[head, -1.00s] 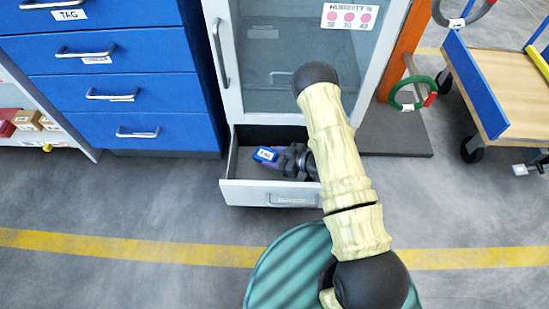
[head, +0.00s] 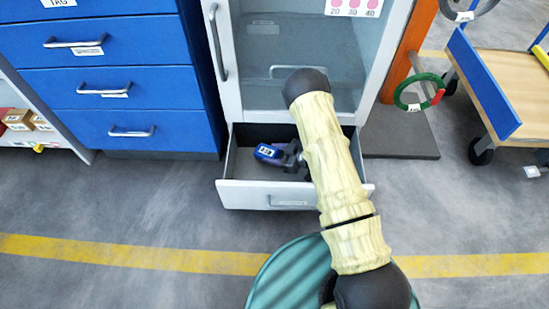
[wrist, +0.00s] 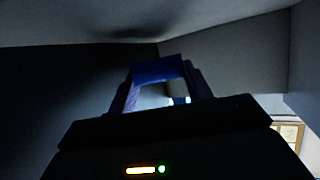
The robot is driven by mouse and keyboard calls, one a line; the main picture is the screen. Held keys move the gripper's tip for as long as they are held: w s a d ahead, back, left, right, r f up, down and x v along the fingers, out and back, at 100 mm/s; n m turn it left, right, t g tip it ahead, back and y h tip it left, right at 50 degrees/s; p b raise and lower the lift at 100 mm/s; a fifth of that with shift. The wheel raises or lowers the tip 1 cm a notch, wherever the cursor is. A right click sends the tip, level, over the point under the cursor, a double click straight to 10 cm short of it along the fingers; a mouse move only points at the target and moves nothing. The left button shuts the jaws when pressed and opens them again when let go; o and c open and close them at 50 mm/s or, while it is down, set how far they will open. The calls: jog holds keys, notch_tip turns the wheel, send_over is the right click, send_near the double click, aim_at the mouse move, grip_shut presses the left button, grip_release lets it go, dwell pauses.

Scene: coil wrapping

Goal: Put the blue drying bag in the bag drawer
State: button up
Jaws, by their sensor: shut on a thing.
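The blue drying bag (head: 268,152) has a white label and is in the open bottom drawer (head: 245,194) of the grey cabinet, inside its walls. My gripper (head: 281,153) is shut on the bag, down in the drawer's left half. In the wrist view the bag (wrist: 160,70) is a dark blue shape between my fingertips (wrist: 160,82), with the drawer's walls around it. My arm hides the drawer's right part. I cannot tell whether the bag touches the drawer floor.
The cabinet's glass door (head: 290,60) with a humidity card (head: 354,5) is above the drawer. Blue drawers (head: 120,90) stand at left. An orange post with a green ring (head: 400,96) and a wooden cart (head: 515,90) are at right. The floor in front is clear.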

jog(key=shift+f, duration=0.6)
dwell(0.3)
jog(key=o, duration=1)
jog(key=shift+r, duration=0.15)
jog(key=shift+r+p+v, duration=0.15)
jog(key=shift+p+v, duration=1.8)
jog(key=shift+v, duration=1.15)
jog(key=shift+r+p+v, duration=0.1)
jog(key=shift+p+v, duration=1.85)
jog(key=shift+v, duration=1.1)
jog(key=shift+a, duration=0.1)
